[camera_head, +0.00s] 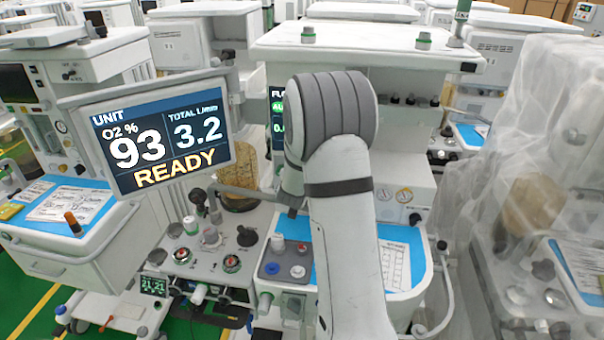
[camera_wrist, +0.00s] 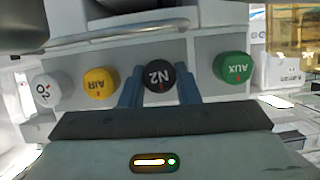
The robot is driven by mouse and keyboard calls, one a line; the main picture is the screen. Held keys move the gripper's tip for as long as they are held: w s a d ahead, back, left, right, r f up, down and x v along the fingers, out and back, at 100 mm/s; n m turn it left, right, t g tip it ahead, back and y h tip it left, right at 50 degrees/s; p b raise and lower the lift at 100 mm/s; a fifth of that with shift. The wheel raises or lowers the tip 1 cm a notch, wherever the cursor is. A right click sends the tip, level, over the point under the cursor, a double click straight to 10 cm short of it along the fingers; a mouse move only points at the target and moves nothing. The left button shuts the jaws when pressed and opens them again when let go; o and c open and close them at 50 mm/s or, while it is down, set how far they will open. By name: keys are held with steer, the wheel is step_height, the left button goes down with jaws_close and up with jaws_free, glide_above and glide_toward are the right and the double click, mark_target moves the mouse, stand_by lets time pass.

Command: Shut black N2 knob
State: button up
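The black N2 knob (camera_wrist: 157,76) is in the middle of the wrist view, with white lettering and a small red mark. My gripper (camera_wrist: 160,88) has its two blue fingers on either side of this knob, very close to its left and right sides. I cannot tell whether the fingers press on it. In the head view my arm covers the middle, and I cannot make out the N2 knob or my gripper there.
Left of it are the yellow AIR knob (camera_wrist: 98,83) and white O2 knob (camera_wrist: 45,90); right is the green AUX knob (camera_wrist: 232,66). A monitor (camera_head: 155,135) reads READY, O2 93, total 3.2. A plastic-covered cart (camera_head: 530,150) stands at right.

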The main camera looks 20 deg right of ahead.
steer(key=c, duration=0.4)
steer(key=shift+f+b, duration=0.2)
steer(key=shift+b, duration=1.05)
steer(key=shift+r+m+t+b, duration=0.1)
steer(key=shift+m+t+b, duration=0.25)
steer(key=shift+b, duration=0.3)
steer(key=shift+r, duration=0.15)
steer(key=o, duration=0.7)
steer(key=shift+b+v, duration=0.55)
steer(key=shift+v, duration=3.4)
